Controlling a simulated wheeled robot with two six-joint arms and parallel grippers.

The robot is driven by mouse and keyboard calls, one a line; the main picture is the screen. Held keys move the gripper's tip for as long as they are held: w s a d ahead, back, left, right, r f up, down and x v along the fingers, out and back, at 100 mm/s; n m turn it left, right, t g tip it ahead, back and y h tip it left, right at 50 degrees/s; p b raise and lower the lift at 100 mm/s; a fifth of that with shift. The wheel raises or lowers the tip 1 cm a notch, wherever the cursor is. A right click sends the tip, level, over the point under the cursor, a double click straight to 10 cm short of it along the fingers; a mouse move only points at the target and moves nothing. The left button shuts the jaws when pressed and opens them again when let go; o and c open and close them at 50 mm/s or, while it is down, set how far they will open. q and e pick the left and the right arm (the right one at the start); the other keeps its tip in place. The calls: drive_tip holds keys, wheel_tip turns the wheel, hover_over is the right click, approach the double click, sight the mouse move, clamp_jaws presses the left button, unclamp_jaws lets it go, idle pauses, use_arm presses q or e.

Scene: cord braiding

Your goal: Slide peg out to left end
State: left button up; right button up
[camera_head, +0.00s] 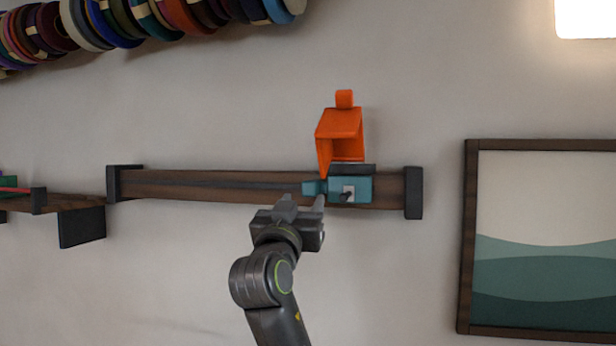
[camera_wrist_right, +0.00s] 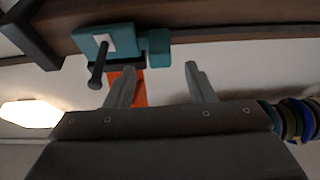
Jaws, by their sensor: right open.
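A teal peg block (camera_head: 362,190) sits on a brown wooden rail (camera_head: 220,186), near the rail's right end in the head view. A smaller teal tab (camera_head: 314,188) sticks out from its left side, and a dark pin stands out from a pale plate on its front. In the right wrist view the block (camera_wrist_right: 88,43), the tab (camera_wrist_right: 158,48) and the dark pin (camera_wrist_right: 98,66) show ahead of the fingers. My right gripper (camera_head: 303,202) is open and empty, just below the tab, which lies between the line of its fingers (camera_wrist_right: 160,72). My left gripper is out of view.
Dark end caps close the rail at left (camera_head: 112,184) and right (camera_head: 413,192). An orange bracket (camera_head: 341,122) rises above the block. The rail left of the tab looks clear. Spools (camera_head: 130,20) hang above, and a framed picture (camera_head: 545,262) hangs at right.

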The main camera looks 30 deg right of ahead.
sight(308, 191)
drive_tip(key=p+x, duration=0.2)
drive_tip(key=x, duration=0.3)
drive_tip(key=shift+w+d+r, duration=0.1)
drive_tip(key=shift+d, duration=0.05)
clamp_jaws()
